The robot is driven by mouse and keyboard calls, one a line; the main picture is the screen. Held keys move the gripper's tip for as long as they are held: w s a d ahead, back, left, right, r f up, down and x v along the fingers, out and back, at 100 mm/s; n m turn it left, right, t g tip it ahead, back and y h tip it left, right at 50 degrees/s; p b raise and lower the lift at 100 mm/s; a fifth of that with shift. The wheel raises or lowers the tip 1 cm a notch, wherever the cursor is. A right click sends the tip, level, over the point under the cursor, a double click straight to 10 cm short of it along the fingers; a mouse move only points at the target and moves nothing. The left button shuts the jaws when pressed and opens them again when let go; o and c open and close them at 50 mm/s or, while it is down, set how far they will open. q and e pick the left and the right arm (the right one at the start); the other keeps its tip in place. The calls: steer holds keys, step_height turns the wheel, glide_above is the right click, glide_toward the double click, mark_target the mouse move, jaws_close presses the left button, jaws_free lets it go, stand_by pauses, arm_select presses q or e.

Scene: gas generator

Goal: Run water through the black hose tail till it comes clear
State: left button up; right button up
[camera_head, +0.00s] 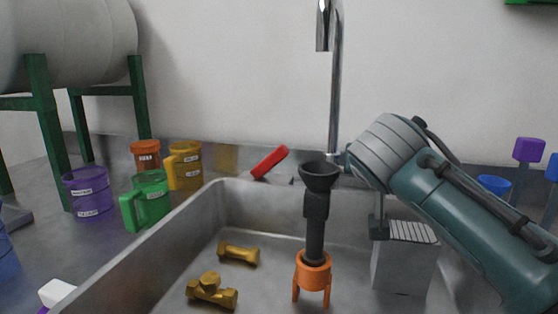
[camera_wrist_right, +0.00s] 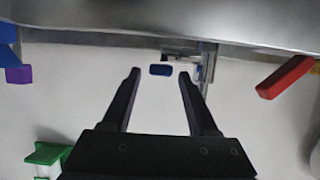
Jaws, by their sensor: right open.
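The black hose tail (camera_head: 316,215) stands upright in the sink, its funnel-like mouth up and its lower end in an orange holder (camera_head: 313,276). The chrome tap (camera_head: 336,85) rises behind it; no water shows at the spout. A red handle (camera_head: 269,162) is at the sink's back edge and also shows in the right wrist view (camera_wrist_right: 286,77). My right gripper (camera_wrist_right: 160,76) is open and empty, with a small blue piece (camera_wrist_right: 160,70) in line between its fingertips; whether they reach it I cannot tell. My left gripper is out of view.
Brass fittings (camera_head: 213,291) lie on the sink floor. Purple (camera_head: 89,191), green (camera_head: 151,197) and yellow (camera_head: 186,167) mugs stand left of the sink. A grey block (camera_head: 405,264) is at the right. A large tank (camera_head: 65,45) on green legs stands at far left.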

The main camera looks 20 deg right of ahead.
steer(key=shift+s, duration=0.1)
steer(key=p+v, duration=0.1)
steer(key=v, duration=0.9)
steer(key=shift+p, duration=0.3)
